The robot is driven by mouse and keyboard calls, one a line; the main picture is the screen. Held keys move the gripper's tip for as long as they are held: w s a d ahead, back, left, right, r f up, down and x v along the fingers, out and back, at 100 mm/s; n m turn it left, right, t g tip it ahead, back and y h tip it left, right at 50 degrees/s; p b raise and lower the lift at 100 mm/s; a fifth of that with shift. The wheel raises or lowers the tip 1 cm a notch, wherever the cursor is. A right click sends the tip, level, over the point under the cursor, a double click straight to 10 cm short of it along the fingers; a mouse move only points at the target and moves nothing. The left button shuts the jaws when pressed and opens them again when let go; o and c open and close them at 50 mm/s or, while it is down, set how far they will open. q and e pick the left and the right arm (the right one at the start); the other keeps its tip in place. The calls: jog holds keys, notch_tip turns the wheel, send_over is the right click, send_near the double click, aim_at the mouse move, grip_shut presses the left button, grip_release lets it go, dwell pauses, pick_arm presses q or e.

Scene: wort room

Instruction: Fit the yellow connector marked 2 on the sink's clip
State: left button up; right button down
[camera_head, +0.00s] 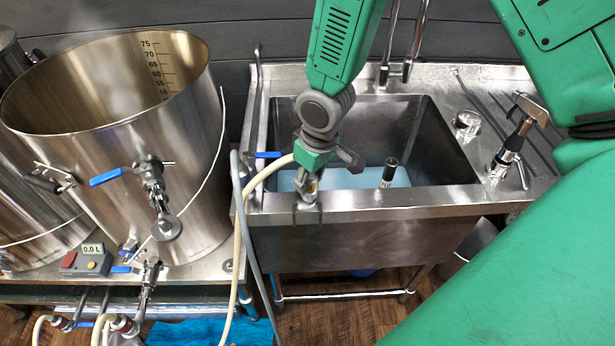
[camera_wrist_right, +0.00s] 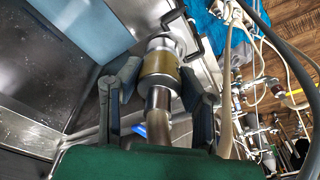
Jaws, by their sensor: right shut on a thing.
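My right gripper (camera_head: 311,187) is at the front left corner of the sink (camera_head: 430,205), pointing down. It is shut on a metal connector with a yellow band (camera_wrist_right: 159,66), which the right wrist view shows between the fingers. No number can be read on it. A cream hose (camera_head: 262,180) runs from the gripper area down to the left. A dark clip (camera_head: 306,214) is on the sink's front rim below the gripper; its dark hooks (camera_wrist_right: 193,42) lie just past the connector's end in the wrist view. I cannot tell whether they touch. My left gripper is not in view.
A large steel kettle (camera_head: 110,100) with blue-handled valves stands left. A grey box reading 0.0 L (camera_head: 88,258) sits before it. A black-capped bottle (camera_head: 389,172) is in the basin. A tap (camera_head: 402,65) and a chrome sprayer (camera_head: 515,140) stand behind and right.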

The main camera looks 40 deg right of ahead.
jog(key=shift+d+f, duration=0.15)
jog(key=shift+d, duration=0.05)
jog(key=shift+f, duration=0.15)
jog(key=c, duration=1)
grip_release()
jog(key=shift+a, duration=0.15)
